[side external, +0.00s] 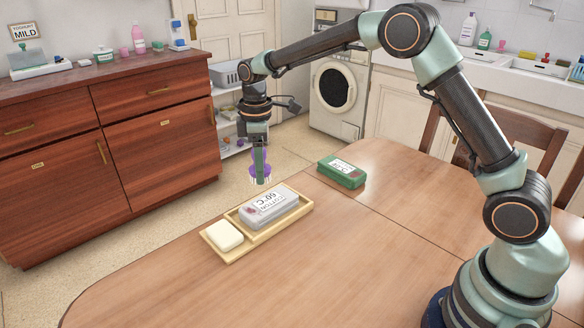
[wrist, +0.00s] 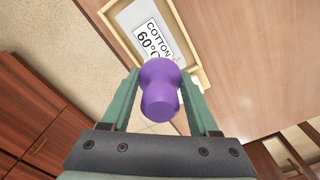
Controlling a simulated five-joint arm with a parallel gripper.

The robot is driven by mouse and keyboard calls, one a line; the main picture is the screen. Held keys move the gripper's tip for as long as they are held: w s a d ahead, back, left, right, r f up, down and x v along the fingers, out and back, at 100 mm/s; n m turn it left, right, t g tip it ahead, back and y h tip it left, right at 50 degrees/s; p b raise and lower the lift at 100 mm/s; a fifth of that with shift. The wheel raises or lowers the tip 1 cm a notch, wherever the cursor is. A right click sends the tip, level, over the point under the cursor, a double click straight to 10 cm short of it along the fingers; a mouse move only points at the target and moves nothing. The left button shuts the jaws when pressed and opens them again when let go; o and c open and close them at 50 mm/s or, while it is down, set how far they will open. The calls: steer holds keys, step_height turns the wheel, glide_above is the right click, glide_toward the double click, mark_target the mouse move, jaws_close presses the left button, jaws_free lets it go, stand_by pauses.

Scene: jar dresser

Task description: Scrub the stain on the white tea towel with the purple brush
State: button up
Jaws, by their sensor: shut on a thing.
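My gripper (side external: 261,178) is shut on the purple brush (side external: 254,170), which hangs upright with its pale bristles down. In the wrist view the brush (wrist: 160,88) sits between the fingers of my gripper (wrist: 160,76). The brush is held in the air, apart from the tray and beyond its far side in the side view. The white tea towel (side external: 276,204) appears as a pale, folded block labelled COTTON 60°C in the tray, with a small reddish mark near its left end. It also shows partly in the wrist view (wrist: 128,18), where the brush hides its near part.
The wooden tray (side external: 240,254) stands near the table's far edge, with a cream soap-like bar (side external: 223,235) in its left compartment. A green labelled block (side external: 341,172) lies behind it to the right. The table (side external: 330,270) is clear in front. A brown dresser (side external: 110,150) stands at left.

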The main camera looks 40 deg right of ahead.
mark_target(248, 214)
steer(key=shift+f, duration=3.7)
steer(key=shift+a+f, duration=0.15)
steer(key=shift+a, duration=2.1)
steer(key=shift+d, duration=2.3)
steer(key=a, duration=0.5)
steer(key=shift+d, duration=2.45)
steer(key=shift+a, duration=2.4)
step_height(248, 214, up, 8)
steer(key=shift+s, duration=0.1)
